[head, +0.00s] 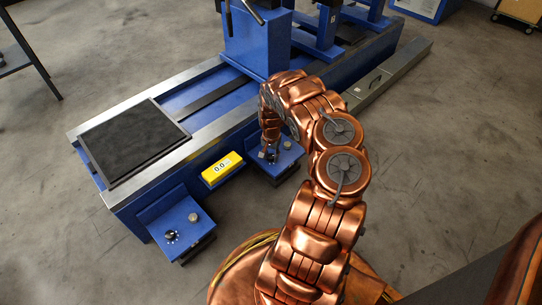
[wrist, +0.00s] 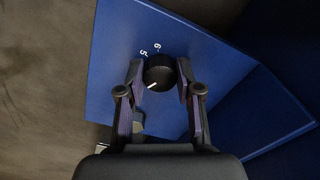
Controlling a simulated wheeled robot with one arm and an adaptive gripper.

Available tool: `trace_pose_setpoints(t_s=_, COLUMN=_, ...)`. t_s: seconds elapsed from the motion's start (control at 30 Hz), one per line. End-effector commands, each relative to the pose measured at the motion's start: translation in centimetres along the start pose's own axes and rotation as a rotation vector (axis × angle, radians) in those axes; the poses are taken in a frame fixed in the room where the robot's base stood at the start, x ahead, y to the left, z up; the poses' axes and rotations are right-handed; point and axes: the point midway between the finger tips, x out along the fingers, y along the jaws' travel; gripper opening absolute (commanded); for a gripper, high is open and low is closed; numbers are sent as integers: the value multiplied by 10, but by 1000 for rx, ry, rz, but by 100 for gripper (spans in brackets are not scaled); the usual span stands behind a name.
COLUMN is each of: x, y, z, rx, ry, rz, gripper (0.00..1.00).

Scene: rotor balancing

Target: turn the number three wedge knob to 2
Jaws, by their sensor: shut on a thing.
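In the wrist view a round black knob (wrist: 160,73) with a white pointer line stands on a blue sloped panel (wrist: 112,75). The pointer aims to the lower left of the picture. The figures 5 and 6 show above the knob; its other figures are hidden or unreadable, and no knob number is legible. My gripper (wrist: 159,77) has one finger on each side of the knob and is shut on it. In the head view my gripper (head: 270,155) is down at the right blue panel (head: 286,166), mostly covering the knob.
A pale knob (head: 287,145) sits right of my gripper on the same panel. A yellow display (head: 222,169) reading about 0.0 is to the left. A further left panel (head: 178,217) carries a black dial (head: 171,236) and a pale knob (head: 193,218). The blue machine bed stands behind.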

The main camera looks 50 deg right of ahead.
Motion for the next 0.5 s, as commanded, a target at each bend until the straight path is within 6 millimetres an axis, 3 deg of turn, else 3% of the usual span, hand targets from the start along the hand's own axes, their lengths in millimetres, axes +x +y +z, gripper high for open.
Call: trace_pose_setpoints(t_s=0.5, x=-3, y=0, z=2, rx=-82, ry=-4, rz=1, gripper=0)
